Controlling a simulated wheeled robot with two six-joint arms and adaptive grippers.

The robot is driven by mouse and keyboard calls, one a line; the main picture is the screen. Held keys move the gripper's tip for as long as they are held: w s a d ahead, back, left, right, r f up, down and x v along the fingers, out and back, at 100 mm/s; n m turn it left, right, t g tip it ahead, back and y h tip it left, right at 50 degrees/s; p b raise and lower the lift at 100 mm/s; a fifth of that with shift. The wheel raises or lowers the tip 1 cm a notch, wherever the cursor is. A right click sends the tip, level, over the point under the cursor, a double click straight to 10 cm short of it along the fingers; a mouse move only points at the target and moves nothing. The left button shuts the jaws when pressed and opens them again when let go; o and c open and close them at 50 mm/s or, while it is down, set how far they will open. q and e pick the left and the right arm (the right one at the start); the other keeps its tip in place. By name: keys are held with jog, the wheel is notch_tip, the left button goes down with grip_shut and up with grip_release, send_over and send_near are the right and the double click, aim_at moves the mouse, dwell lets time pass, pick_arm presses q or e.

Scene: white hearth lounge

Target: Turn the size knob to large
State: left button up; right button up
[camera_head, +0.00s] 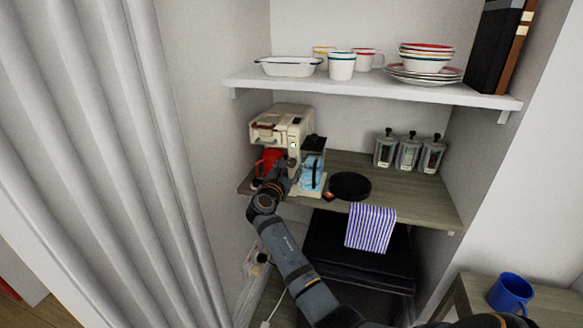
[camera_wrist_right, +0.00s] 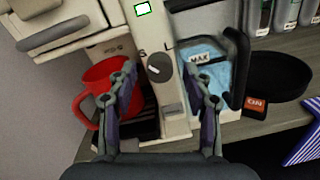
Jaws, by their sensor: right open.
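A cream coffee machine (camera_head: 283,128) stands on the wooden shelf; its front also shows in the right wrist view (camera_wrist_right: 118,12). Its round grey size knob (camera_wrist_right: 162,68) sits on the front column, below the letters S and L. The knob's white mark lies on its left side, nearer the S. My right gripper (camera_wrist_right: 161,84) is open, with one finger to each side of the knob and no visible contact. In the head view my right gripper (camera_head: 283,172) covers the lower machine front. My left gripper is not in view.
A red mug (camera_wrist_right: 97,88) stands close left of the fingers, and a clear tank (camera_wrist_right: 207,72) with blue contents is close right. A black round pan (camera_head: 349,186), a striped cloth (camera_head: 370,228) and several canisters (camera_head: 408,153) are further right. An upper shelf (camera_head: 375,87) overhangs.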

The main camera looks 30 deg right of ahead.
jog(key=shift+s+a+r, duration=0.1)
jog(key=shift+c, duration=1)
grip_shut()
